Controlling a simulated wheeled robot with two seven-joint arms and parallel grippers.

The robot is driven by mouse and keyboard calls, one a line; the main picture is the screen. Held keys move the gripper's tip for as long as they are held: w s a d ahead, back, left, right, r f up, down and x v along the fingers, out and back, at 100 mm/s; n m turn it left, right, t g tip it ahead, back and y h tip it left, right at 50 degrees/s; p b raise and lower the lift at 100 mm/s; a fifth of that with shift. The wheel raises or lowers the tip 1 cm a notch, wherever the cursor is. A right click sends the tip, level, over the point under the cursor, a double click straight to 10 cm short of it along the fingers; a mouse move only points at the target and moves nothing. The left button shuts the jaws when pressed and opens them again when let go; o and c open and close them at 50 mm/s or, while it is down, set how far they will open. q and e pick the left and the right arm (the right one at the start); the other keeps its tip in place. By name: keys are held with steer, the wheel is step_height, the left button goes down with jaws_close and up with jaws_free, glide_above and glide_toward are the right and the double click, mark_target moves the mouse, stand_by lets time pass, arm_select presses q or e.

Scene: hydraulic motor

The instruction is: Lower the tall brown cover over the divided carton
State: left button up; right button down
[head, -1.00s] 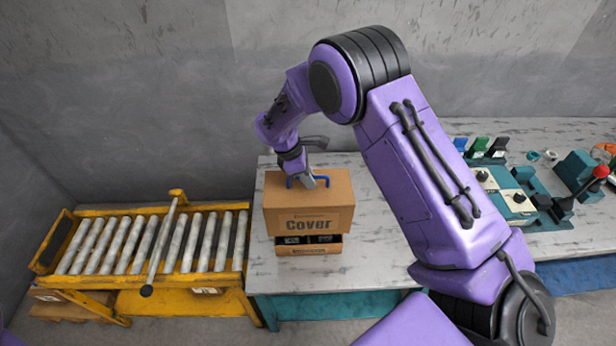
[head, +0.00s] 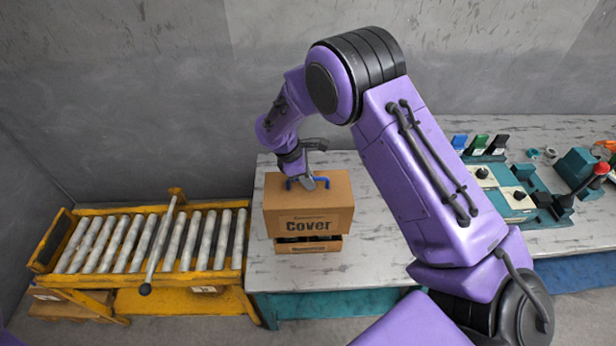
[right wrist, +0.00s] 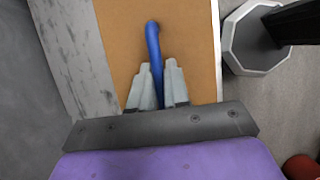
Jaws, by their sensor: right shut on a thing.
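The tall brown cover (head: 309,219), lettered "Cover", is above the divided carton (head: 308,247) on the grey table. A narrow dark gap shows between the cover's lower edge and the carton's low front wall. Most of the carton and its dividers are hidden under the cover. My right gripper (head: 308,183) is at the top of the cover, shut on its blue handle (head: 291,183). In the right wrist view, the fingers (right wrist: 158,84) close around the blue handle (right wrist: 152,42) over the cover's brown top (right wrist: 115,30). My left gripper is not in view.
A yellow roller conveyor (head: 140,284) stands left of the table (head: 375,260), with a bar across its rollers. Teal fixtures (head: 515,195) and a red-knobbed lever (head: 600,169) sit at the table's right. The table in front of the carton is clear.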

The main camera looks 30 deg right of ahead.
mark_target(304, 189)
steer(key=shift+f+b, duration=1.55)
steer(key=shift+f, duration=1.85)
step_height(304, 189, down, 7)
steer(key=b, duration=0.3)
steer(key=shift+r+b, duration=0.15)
steer(key=shift+b, duration=0.15)
steer(key=c, duration=0.5)
jaws_free()
steer(key=shift+c, duration=0.2)
step_height(304, 189, up, 7)
steer(key=p, duration=0.6)
steer(key=shift+r+p, duration=0.1)
steer(key=shift+p, duration=0.2)
